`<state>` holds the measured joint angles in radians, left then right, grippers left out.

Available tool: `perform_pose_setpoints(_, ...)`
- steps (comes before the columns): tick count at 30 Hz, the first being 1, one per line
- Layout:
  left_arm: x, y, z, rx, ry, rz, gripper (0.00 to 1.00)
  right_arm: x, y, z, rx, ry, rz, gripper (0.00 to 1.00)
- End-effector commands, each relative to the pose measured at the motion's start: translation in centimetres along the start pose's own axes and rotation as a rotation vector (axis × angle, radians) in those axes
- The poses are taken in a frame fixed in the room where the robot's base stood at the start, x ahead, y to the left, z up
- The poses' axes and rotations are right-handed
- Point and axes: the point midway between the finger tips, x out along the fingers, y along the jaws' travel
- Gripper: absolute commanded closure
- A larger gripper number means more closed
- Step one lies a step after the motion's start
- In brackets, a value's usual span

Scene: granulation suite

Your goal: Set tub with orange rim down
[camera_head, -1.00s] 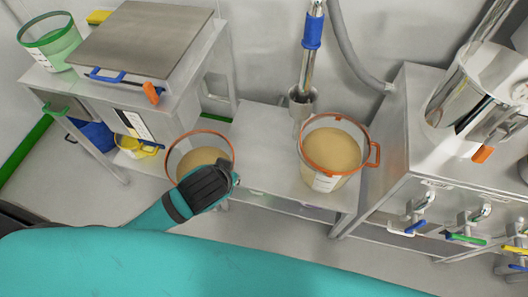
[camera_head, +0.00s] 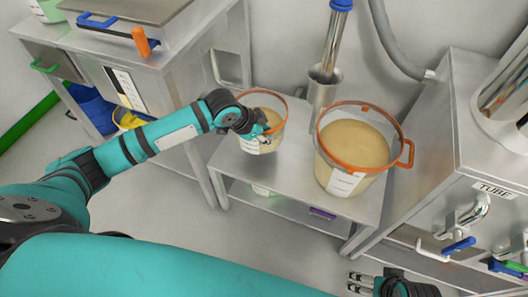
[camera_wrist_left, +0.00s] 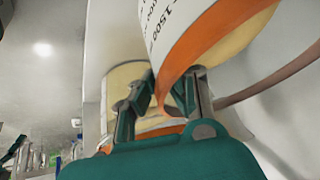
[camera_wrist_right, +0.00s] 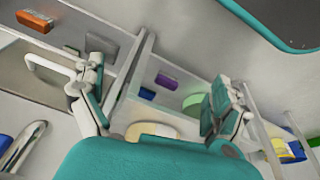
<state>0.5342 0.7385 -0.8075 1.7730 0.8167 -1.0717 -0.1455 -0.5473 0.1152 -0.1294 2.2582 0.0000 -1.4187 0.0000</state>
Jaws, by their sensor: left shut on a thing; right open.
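The smaller tub with an orange rim (camera_head: 258,146) holds beige powder and has a white label. My left gripper (camera_head: 262,130) is shut on its rim. The tub is upright at the left part of the low steel table (camera_head: 293,175); I cannot tell whether its base touches the top. In the left wrist view, the held tub (camera_wrist_left: 225,35) fills the upper right, with its rim between the fingers of my left gripper (camera_wrist_left: 168,98). My right gripper (camera_head: 358,283) is open and empty at the bottom, also seen in the right wrist view (camera_wrist_right: 150,105).
A larger orange-rimmed tub (camera_head: 350,150) with a side handle stands right of the held tub. A steel pipe in a cup (camera_head: 323,88) stands behind, between them. A steel cabinet with valves (camera_head: 480,135) is at the right, another bench (camera_head: 165,75) at the left.

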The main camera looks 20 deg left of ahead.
Motion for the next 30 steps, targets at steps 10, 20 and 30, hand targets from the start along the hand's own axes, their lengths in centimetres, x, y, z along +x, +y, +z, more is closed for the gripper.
perform_pose_setpoints(10,4.1,0.7,2.4,0.001,0.003,-0.002,1.00,-4.4,0.2,-0.1,0.002,0.024,0.004,0.00)
perform_pose_setpoints(20,7.0,1.2,4.2,0.000,0.001,-0.001,1.00,-4.0,0.1,0.3,0.003,0.026,0.005,0.00)
perform_pose_setpoints(30,7.4,1.2,4.4,0.002,0.003,-0.002,1.00,-4.0,0.1,0.3,0.003,0.026,0.005,0.00)
